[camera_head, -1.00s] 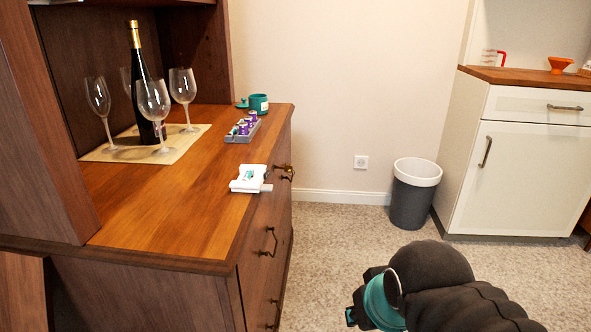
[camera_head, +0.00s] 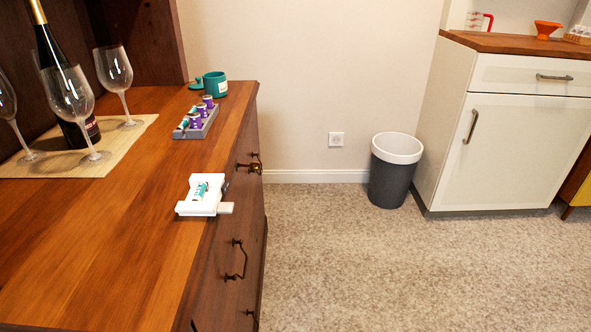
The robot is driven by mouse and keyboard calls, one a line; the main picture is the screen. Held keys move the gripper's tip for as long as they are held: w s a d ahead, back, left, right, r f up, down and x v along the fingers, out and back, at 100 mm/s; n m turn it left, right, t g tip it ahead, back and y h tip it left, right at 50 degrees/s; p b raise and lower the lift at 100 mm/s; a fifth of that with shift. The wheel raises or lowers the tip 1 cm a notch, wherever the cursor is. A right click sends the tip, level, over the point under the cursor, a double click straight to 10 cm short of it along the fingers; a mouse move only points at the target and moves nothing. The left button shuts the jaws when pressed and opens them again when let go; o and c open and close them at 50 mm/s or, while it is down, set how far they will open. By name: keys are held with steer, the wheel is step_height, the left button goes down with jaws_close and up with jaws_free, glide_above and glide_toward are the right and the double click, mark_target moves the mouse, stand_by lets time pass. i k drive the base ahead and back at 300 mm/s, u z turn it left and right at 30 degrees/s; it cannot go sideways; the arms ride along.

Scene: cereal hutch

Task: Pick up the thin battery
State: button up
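A grey battery tray (camera_head: 207,129) stands near the right edge of the wooden hutch counter. It holds several purple batteries (camera_head: 197,119) upright. A thinner teal-and-white battery (camera_head: 183,124) shows at its near left end, small and hard to make out. A white charger-like holder (camera_head: 190,208) lies nearer, at the counter's edge, with a small teal-and-white battery (camera_head: 200,191) lying in it. I cannot tell for sure which is the thin battery. My gripper is not in view.
Wine glasses (camera_head: 116,72) and a dark bottle (camera_head: 56,75) stand on a beige mat (camera_head: 131,143) at left. A teal mug (camera_head: 216,85) is behind the tray. A bin (camera_head: 390,182) and white cabinet (camera_head: 510,145) stand across clear floor.

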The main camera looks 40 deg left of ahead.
mark_target(201, 188)
steer(key=z, duration=0.3)
steer(key=k, duration=0.6)
steer(key=u, duration=1.3)
steer(key=i, duration=0.1)
steer(key=z, duration=0.05)
